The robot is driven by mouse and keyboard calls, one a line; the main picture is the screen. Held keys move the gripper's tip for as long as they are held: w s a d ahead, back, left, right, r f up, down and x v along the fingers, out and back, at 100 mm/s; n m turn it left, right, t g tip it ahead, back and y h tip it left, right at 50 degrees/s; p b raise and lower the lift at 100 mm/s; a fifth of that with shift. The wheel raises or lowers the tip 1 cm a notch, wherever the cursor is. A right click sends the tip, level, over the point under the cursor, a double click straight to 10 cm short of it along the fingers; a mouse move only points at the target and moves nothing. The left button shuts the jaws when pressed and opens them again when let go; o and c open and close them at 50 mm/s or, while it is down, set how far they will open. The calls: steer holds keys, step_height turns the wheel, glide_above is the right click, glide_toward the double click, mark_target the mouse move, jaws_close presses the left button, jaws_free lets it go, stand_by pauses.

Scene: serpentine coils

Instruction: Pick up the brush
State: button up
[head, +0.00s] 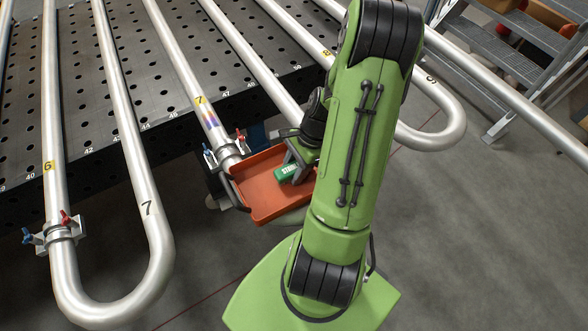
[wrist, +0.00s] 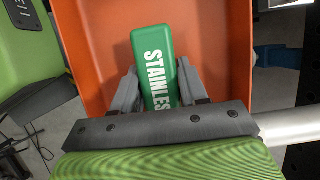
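The brush (wrist: 155,65) shows as a green block with white "STAINLESS" lettering. It lies in the orange tray (wrist: 98,28), slightly tilted in the wrist view. In the head view the brush (head: 286,172) is partly covered by my gripper (head: 291,163), which reaches down into the tray (head: 262,205). In the wrist view the grey fingers of my gripper (wrist: 157,68) stand on either side of the brush, very close to its edges. I cannot tell whether both fingers press on it. The brush's near end and underside are hidden.
The tray sits beside a pipe coil marked 7 (head: 211,120), with red and blue clamp handles (head: 240,134) close by. Other steel pipes (head: 108,60) run over a perforated black table (head: 80,110). Metal steps (head: 500,60) stand at the upper right. Grey floor (head: 460,230) is open at right.

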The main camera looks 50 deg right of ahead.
mark_target(294, 166)
steer(key=c, duration=0.4)
step_height(294, 166, up, 10)
steer(key=shift+r+p, duration=0.1)
steer(key=shift+p, duration=1.05)
